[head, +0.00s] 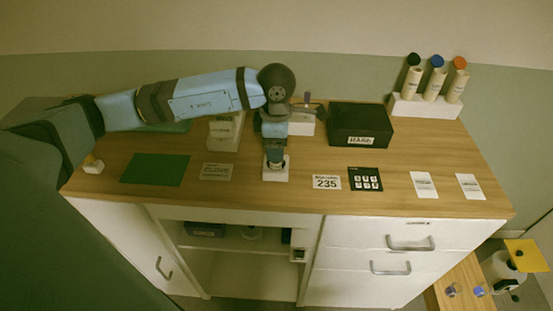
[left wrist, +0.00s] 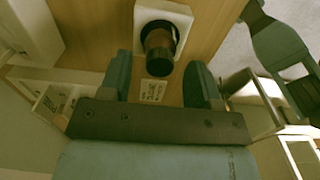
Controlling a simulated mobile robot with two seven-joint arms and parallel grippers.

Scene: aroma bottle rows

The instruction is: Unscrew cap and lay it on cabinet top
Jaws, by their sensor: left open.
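A small bottle with a dark cap (left wrist: 159,62) stands in a white square holder (left wrist: 181,17) on the wooden cabinet top. The holder (head: 275,174) also shows in the head view, near the front middle of the top. My left gripper (head: 274,149) is right above it, pointing down, and hides most of the bottle. In the left wrist view, my left gripper (left wrist: 160,70) is open, with one finger on each side of the cap and visible gaps. The cap is on the bottle.
A black box (head: 361,125) and a white rack (head: 424,106) with three capped bottles stand at the back right. A green mat (head: 155,169) lies at the left. Printed cards and a black card (head: 365,179) lie along the front. Bare wood shows between the cards.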

